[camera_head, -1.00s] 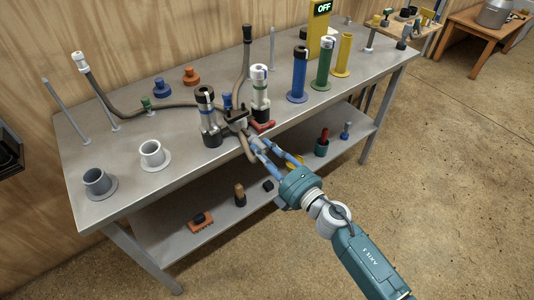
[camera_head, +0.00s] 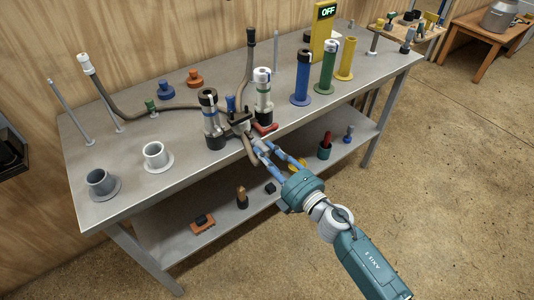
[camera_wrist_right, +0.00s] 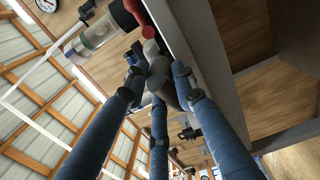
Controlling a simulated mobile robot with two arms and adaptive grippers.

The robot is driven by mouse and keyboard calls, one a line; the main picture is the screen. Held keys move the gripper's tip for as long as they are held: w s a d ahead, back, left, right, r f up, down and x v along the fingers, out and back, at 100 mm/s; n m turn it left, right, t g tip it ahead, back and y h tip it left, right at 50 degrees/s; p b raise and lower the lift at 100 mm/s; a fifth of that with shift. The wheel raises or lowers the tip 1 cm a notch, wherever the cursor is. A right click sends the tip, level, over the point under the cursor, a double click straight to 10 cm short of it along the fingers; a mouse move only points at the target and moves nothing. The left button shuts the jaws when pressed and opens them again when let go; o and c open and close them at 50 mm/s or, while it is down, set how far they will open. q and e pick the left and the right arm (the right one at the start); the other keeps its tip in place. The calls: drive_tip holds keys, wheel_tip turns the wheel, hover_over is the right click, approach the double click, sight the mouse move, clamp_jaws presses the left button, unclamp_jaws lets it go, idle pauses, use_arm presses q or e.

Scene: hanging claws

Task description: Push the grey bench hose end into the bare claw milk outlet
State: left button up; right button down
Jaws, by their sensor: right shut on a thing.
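My right gripper (camera_head: 262,147) is at the front edge of the bench and is shut on the grey-brown hose (camera_head: 249,150), which bends down over that edge. In the right wrist view the fingers meet around a dark grey piece (camera_wrist_right: 162,72). The fingers hide the hose end, so I cannot tell whether it touches or is inside the milk outlet. The dark claw (camera_head: 239,119) is just beyond the fingertips, between two clear-bodied upright cups, one with a black top (camera_head: 210,118) and one with a white top (camera_head: 263,95). My left gripper is not in view.
The grey bench (camera_head: 120,197) also carries blue (camera_head: 302,78), green (camera_head: 326,68) and yellow (camera_head: 346,58) cylinders. A white-ended hose (camera_head: 86,66) and a black-ended hose (camera_head: 250,40) stand up behind. The lower shelf holds small parts. Bare floor lies in front.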

sight(260, 147)
drive_tip(key=shift+w, duration=0.1)
drive_tip(key=shift+x, duration=1.7)
drive_tip(key=c, duration=1.3)
unclamp_jaws()
drive_tip(key=shift+a, duration=0.1)
drive_tip(key=shift+c, duration=0.2)
